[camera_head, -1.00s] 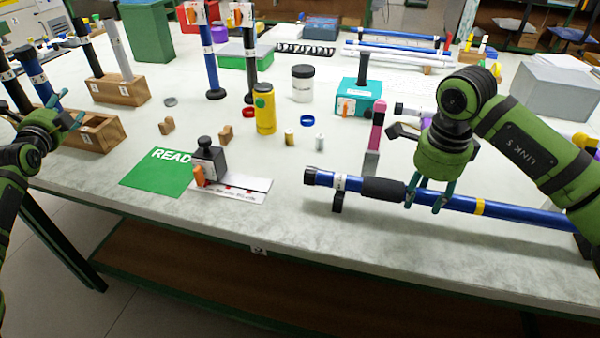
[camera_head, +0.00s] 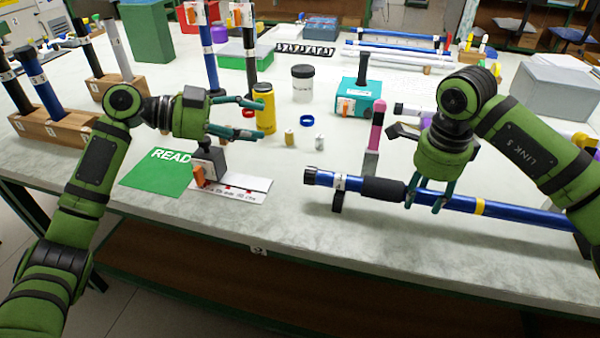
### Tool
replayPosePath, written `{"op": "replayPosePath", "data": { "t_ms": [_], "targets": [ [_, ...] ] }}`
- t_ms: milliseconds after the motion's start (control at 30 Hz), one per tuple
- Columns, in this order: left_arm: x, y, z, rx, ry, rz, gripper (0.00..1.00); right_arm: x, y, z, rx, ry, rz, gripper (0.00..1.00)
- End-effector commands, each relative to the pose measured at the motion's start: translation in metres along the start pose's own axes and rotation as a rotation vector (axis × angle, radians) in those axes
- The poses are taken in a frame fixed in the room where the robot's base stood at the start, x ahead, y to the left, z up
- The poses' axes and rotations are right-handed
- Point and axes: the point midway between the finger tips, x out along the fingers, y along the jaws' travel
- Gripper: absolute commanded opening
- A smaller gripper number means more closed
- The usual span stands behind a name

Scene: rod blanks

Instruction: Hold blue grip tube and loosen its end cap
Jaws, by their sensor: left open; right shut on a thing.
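The blue grip tube (camera_head: 515,212) lies level along the table's front right, with a black grip sleeve (camera_head: 378,189) and a yellow band. Its left end carries a dark end cap (camera_head: 310,176), next to a white label. A black support stands under the tube near that end. My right gripper (camera_head: 424,200) comes down from above and is shut on the tube, just right of the black sleeve. My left gripper (camera_head: 262,118) is open and empty, pointing right over the table beside the yellow bottle, apart from the tube and well left of the cap.
A green READ card (camera_head: 158,172) and a white gauge strip (camera_head: 245,186) with a dark block (camera_head: 208,160) lie below my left gripper. A pink-topped post (camera_head: 376,135) stands just behind the tube. A white jar (camera_head: 302,84) and teal box (camera_head: 360,97) stand further back.

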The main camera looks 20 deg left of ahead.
Motion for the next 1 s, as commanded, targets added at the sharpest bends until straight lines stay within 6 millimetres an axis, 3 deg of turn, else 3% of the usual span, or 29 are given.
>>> {"op": "replayPosePath", "data": {
  "t_ms": [100,267,700,1000],
  "targets": [
    [0.011,0.010,-0.024,0.035,0.087,0.037,0.60,0.000,0.000,0.000,0.000,0.000,0.000,0.10],
    [0.017,0.019,-0.033,0.053,0.130,0.057,0.60,0.000,0.000,0.000,0.000,0.000,0.000,0.10],
    [0.041,0.079,0.018,0.048,0.129,0.058,0.60,0.000,0.000,0.000,0.000,0.000,0.000,0.10],
    [0.097,0.077,0.007,0.056,0.131,0.055,0.60,0.000,0.000,0.000,0.000,0.000,-0.001,0.10]
  ]
}}
